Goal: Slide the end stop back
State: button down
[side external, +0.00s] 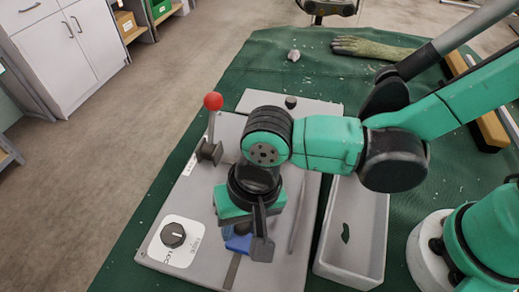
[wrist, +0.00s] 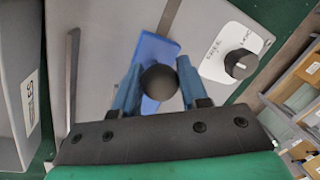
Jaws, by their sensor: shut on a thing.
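The end stop is a blue block (wrist: 157,52) with a round black knob (wrist: 158,82) in the wrist view. It sits on a dark slot in the grey panel (wrist: 210,30). My gripper (wrist: 160,76) has its two blue fingers on either side of the knob, shut on it. In the side view my gripper (side external: 243,229) is low over the panel's near part, and the blue block (side external: 238,244) shows just below it. The knob is hidden there by my wrist.
A lever with a red ball (side external: 213,101) stands on the panel's left side. A dial (side external: 173,235) is at the near left. A grey tray (side external: 324,262) with a dark piece in it lies to the right. A glove (side external: 372,48) lies at the back of the green cloth.

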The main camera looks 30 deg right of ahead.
jog(key=shift+s, duration=0.1)
jog(key=s+a, duration=0.4)
jog(key=shift+s+a, duration=0.2)
jog(key=c, duration=0.8)
grip_release()
jog(key=shift+o, duration=0.2)
jog(key=shift+w, duration=0.1)
jog(key=shift+d+r, duration=0.2)
jog(key=shift+r, duration=0.75)
jog(key=shift+d+r, duration=0.15)
jog(key=shift+r, duration=0.75)
jog(key=shift+d+r, duration=0.2)
jog(key=shift+r, duration=0.75)
